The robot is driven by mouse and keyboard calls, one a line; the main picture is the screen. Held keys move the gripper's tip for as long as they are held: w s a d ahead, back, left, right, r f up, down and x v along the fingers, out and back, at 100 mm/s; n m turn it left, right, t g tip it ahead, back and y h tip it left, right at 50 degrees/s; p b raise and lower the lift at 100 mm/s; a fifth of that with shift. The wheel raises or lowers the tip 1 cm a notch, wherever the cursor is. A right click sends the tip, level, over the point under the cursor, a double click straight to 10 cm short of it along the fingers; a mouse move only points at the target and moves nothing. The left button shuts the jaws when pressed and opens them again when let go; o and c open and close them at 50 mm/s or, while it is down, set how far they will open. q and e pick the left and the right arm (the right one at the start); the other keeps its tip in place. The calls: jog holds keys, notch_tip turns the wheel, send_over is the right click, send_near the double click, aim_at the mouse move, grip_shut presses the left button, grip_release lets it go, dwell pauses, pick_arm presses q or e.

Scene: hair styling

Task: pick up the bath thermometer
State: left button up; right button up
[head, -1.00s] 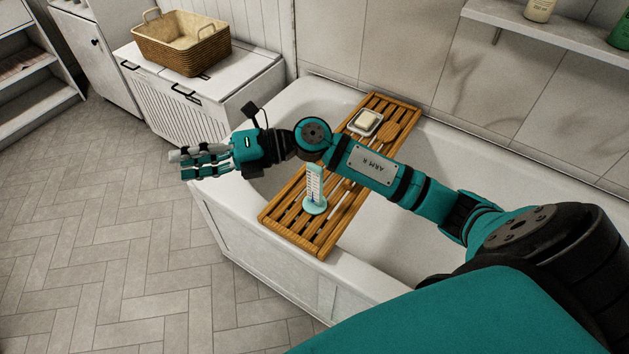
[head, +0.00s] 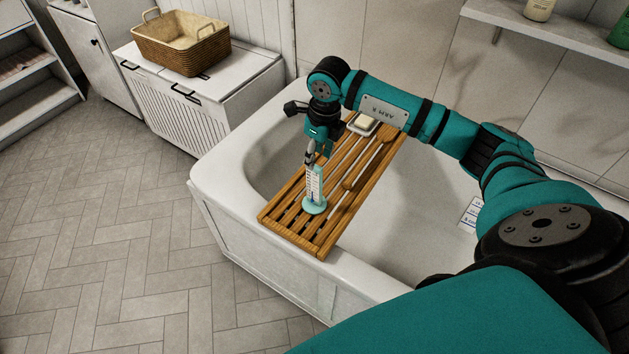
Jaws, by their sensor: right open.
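The bath thermometer (head: 315,192) stands upright on its round pale teal base at the near end of the wooden bath tray (head: 322,243). It has a white scale strip on a light teal body. My right gripper (head: 314,163) points down right at the thermometer's top, from behind it in this view. Its fingers are partly hidden by the thermometer, and I cannot tell whether they touch it. The gripper is open. My left gripper is not in view.
The tray spans the white bathtub (head: 215,175). A wicker basket (head: 180,45) stands on a white cabinet (head: 200,95). The tiled floor at left is clear.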

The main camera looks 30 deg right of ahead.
aim_at(313, 176)
jog(key=f, duration=0.5)
jog(key=w+f, duration=0.1)
jog(key=f, duration=0.2)
jog(key=shift+a+f+p, duration=0.3)
jog(key=shift+a+p, duration=0.05)
jog(key=shift+p, duration=0.05)
jog(key=shift+s, duration=0.1)
grip_shut()
